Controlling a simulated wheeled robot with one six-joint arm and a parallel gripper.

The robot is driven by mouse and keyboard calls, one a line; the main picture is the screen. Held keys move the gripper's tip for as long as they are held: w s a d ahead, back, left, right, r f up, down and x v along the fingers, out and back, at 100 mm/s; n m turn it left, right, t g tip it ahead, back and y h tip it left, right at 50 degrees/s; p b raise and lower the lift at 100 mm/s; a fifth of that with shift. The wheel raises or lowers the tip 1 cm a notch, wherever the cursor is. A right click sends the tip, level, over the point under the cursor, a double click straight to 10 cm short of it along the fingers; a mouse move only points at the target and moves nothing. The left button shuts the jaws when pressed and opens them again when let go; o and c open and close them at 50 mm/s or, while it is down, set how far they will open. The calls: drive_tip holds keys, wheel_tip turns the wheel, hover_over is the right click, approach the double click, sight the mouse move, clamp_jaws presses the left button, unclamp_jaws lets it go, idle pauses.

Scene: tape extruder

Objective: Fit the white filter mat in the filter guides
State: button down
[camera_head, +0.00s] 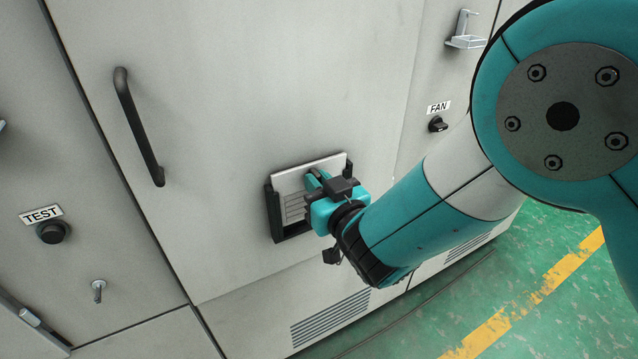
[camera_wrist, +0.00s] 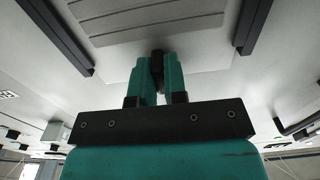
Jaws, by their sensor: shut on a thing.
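The white filter mat (camera_head: 299,175) is a thin pale panel, upright against the cabinet front. The black filter guides (camera_head: 273,213) flank it on left and right, with a bar across the bottom. In the wrist view, the guides (camera_wrist: 56,40) show as dark rails on both sides. My gripper (camera_head: 315,180) is at the mat's front, its teal fingers (camera_wrist: 157,62) closed on a small dark part that looks like the mat's grip.
A slotted vent (camera_head: 294,206) shows between the guides. A black door handle (camera_head: 138,127) and a TEST knob (camera_head: 53,232) are to the left. A FAN switch (camera_head: 438,124) and a small metal bracket (camera_head: 466,34) are to the right. Green floor lies lower right.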

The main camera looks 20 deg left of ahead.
drive_tip(key=shift+f+b, duration=1.05)
drive_tip(key=c, duration=1.1)
unclamp_jaws()
drive_tip(key=b+v, duration=1.7)
drive_tip(key=b, duration=0.2)
drive_tip(key=shift+s, duration=0.25)
drive_tip(key=shift+d, duration=0.15)
